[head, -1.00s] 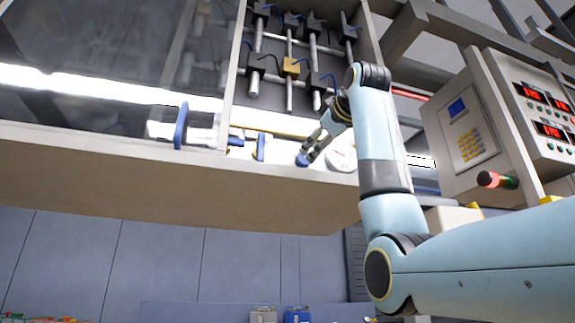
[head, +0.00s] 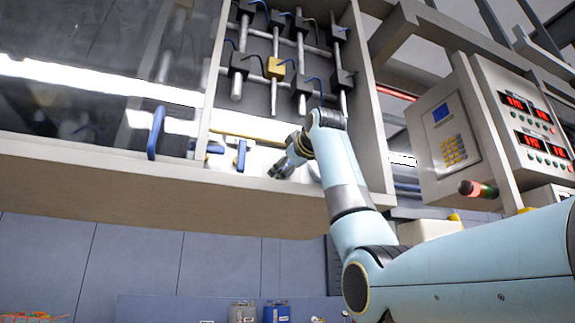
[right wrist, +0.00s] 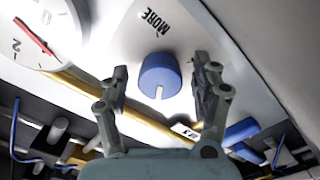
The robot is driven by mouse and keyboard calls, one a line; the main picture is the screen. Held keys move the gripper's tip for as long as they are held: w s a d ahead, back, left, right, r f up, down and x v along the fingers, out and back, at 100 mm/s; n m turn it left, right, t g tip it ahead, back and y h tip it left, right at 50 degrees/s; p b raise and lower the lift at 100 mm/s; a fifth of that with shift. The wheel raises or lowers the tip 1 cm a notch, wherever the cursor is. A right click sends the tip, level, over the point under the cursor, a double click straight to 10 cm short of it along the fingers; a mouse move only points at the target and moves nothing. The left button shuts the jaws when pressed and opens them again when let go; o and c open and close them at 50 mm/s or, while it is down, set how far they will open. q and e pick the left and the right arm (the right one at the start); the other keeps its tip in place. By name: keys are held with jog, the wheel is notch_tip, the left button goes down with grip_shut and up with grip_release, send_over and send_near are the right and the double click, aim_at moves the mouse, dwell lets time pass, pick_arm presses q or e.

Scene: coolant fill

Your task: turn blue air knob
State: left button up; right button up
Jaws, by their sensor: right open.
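The blue air knob (right wrist: 160,76) is round with a white pointer mark at its lower edge, on a pale panel below the word MORE in the right wrist view. My right gripper (right wrist: 160,68) is open, with one finger on each side of the knob. A gap shows between the knob and both fingers, and it is not gripped. In the head view my right gripper (head: 281,170) is at the lower edge of the cabinet (head: 120,178), where it hides the knob. My left gripper is not in view.
A round gauge with a red needle (right wrist: 35,35) is close to the knob. A blue handle (head: 241,155) and a larger blue handle (head: 155,132) are left of my gripper. A keypad box (head: 445,140) hangs at the right.

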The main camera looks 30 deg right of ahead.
jog(key=c, duration=1.2)
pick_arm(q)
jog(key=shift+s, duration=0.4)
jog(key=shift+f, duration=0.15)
pick_arm(e)
jog(key=shift+m, duration=0.3)
jog(key=m+b, duration=0.1)
jog(key=m, duration=0.3)
jog(key=shift+f, duration=0.1)
jog(key=m+b, duration=0.1)
jog(key=m, duration=0.4)
jog(key=m+b, duration=0.2)
jog(key=m, duration=0.3)
jog(key=shift+m, duration=0.4)
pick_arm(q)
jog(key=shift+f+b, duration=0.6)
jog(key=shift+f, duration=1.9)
pick_arm(e)
jog(key=shift+m, duration=2.3)
